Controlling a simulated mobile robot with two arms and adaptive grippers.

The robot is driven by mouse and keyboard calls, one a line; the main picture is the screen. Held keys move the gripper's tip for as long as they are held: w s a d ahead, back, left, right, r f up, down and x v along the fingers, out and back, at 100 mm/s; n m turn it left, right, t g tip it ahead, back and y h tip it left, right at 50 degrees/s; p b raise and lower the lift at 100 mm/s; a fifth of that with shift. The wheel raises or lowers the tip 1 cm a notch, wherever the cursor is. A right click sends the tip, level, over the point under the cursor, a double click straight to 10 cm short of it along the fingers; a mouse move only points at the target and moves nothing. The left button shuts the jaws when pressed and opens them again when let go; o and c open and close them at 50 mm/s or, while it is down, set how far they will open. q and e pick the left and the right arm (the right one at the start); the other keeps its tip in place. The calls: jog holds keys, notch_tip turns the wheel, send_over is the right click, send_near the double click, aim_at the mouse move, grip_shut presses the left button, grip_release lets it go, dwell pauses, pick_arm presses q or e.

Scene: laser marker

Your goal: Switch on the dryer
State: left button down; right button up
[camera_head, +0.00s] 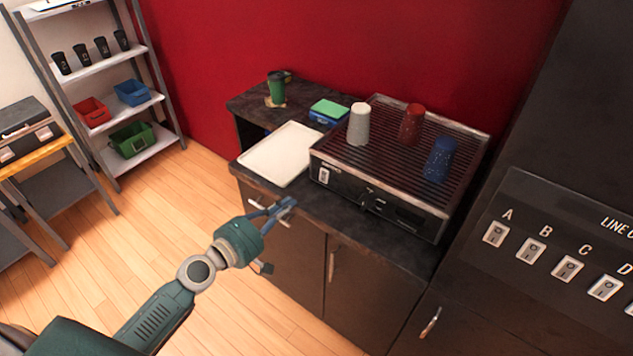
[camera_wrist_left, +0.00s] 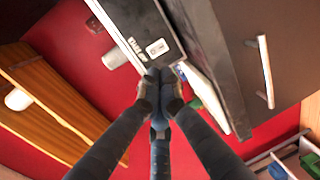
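The dryer (camera_head: 385,165) is a dark box with a ribbed top on the counter. A light rocker switch (camera_head: 324,176) sits at the left end of its front; its on/off position is too small to tell. My left gripper (camera_head: 286,207) is in front of the counter edge, left of and below the switch, apart from the dryer. In the left wrist view its fingertips (camera_wrist_left: 160,76) are together with nothing between them, and the switch (camera_wrist_left: 157,48) shows just beyond them on the dryer front (camera_wrist_left: 140,25). My right gripper is not in view.
A white cup (camera_head: 359,125), a red cup (camera_head: 412,124) and a blue cup (camera_head: 439,160) stand on the dryer. A white tray (camera_head: 279,153), a green-topped scale-like box (camera_head: 329,111) and a green cup (camera_head: 277,88) are left of it. A panel with lettered switches (camera_head: 567,268) is at right.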

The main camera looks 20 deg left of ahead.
aim_at(323, 178)
pick_arm(q)
jog(key=x, duration=1.1)
jog(key=shift+w+p, duration=0.25)
jog(key=shift+p, duration=0.1)
jog(key=shift+w+d+f, duration=0.2)
jog(key=shift+w+d, duration=0.1)
jog(key=shift+w, duration=0.35)
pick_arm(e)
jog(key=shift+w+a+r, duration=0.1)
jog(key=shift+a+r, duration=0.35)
pick_arm(q)
jog(key=t+b, duration=0.1)
jog(key=b, duration=0.6)
jog(key=t+b, duration=0.1)
jog(key=b, duration=0.7)
jog(key=shift+w+d+f+t+h, duration=0.1)
jog(key=shift+w+f+t+h, duration=0.2)
jog(key=shift+f+h, duration=0.1)
jog(key=shift+r+b, duration=0.15)
jog(key=shift+b, duration=0.4)
jog(key=shift+r, duration=0.1)
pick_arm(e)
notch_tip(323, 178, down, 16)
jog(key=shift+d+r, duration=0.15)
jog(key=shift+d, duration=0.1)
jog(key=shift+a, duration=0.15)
pick_arm(q)
jog(key=shift+s, duration=0.1)
